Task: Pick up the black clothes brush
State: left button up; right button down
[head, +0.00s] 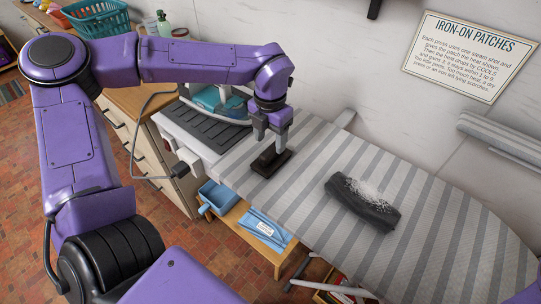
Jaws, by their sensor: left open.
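The black clothes brush (271,163) appears as a small dark block lying on the left part of the striped ironing board (430,225). My left gripper (270,140) points down directly over the brush, its fingers open. The fingertips are close to the brush's back edge and hide part of it; I cannot tell whether they touch it. My right gripper is not in view.
A dark grey folded cloth (368,207) with white fluff lies mid-board. A steam iron (220,102) stands on the rest at the board's left end. A blue tub (219,197) and blue packet (262,230) sit below. The board's right part is clear.

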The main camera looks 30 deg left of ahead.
aim_at(272, 148)
pick_arm(q)
jog(key=f, duration=0.4)
jog(key=shift+w+d+f, duration=0.2)
jog(key=shift+w, duration=0.15)
jog(key=shift+s+a, duration=0.1)
jog(key=shift+s, duration=0.2)
jog(key=shift+w, duration=0.1)
grip_shut()
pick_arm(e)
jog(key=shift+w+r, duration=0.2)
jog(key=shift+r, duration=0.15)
